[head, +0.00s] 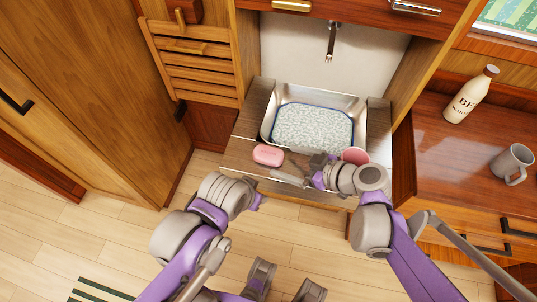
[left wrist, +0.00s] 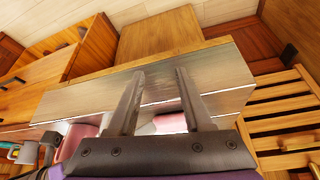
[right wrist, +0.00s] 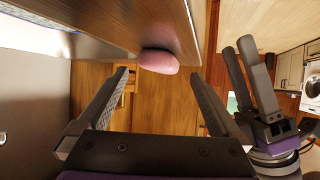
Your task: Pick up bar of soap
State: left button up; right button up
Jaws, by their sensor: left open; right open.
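The pink bar of soap (head: 268,155) lies on the wooden counter, left of the sink's front edge. My right gripper (head: 281,167) is open, just right of the soap. In the right wrist view the soap (right wrist: 158,62) shows ahead, between the open fingertips and apart from them. My left gripper (left wrist: 155,75) is open and empty at the counter's front edge; its fingers are hard to make out in the head view. In the left wrist view a pink patch, likely the soap (left wrist: 170,122), shows between the finger bases, partly hidden by the palm.
The metal sink (head: 265,128) holds a speckled blue-rimmed mat or tray. A pink cup (head: 355,156) stands right of it, near my right wrist. A bottle (head: 470,95) and grey mug (head: 512,164) stand on the right cabinet. A slatted panel (head: 195,62) rises at left.

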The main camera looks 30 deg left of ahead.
aim_at(278, 158)
jog(key=x, duration=0.5)
jog(key=shift+r, duration=0.1)
jog(key=c, duration=1.4)
